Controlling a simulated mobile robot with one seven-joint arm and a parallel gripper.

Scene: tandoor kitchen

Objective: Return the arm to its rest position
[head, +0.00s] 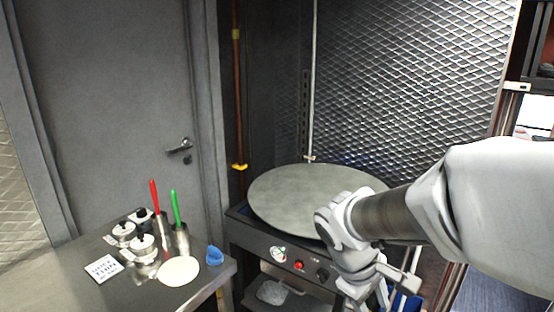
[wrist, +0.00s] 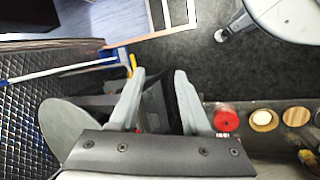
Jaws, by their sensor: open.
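My arm reaches in from the right in the head view, bent down at the wrist in front of the round griddle plate (head: 290,195). My gripper (head: 385,292) hangs low at the front right of the griddle, partly cut off by the bottom edge. In the wrist view my gripper (wrist: 158,85) shows two grey fingers spread apart with nothing between them. It points down towards the dark floor (wrist: 190,60). The griddle plate also shows at the left of the wrist view (wrist: 58,128), beside the left finger and apart from it.
A steel table (head: 60,275) at the left holds a flatbread (head: 178,271), lidded pots (head: 143,243), red- and green-handled tools, a blue cup (head: 215,256) and a sign (head: 103,268). In the wrist view, a red round thing (wrist: 227,120) lies right of the fingers.

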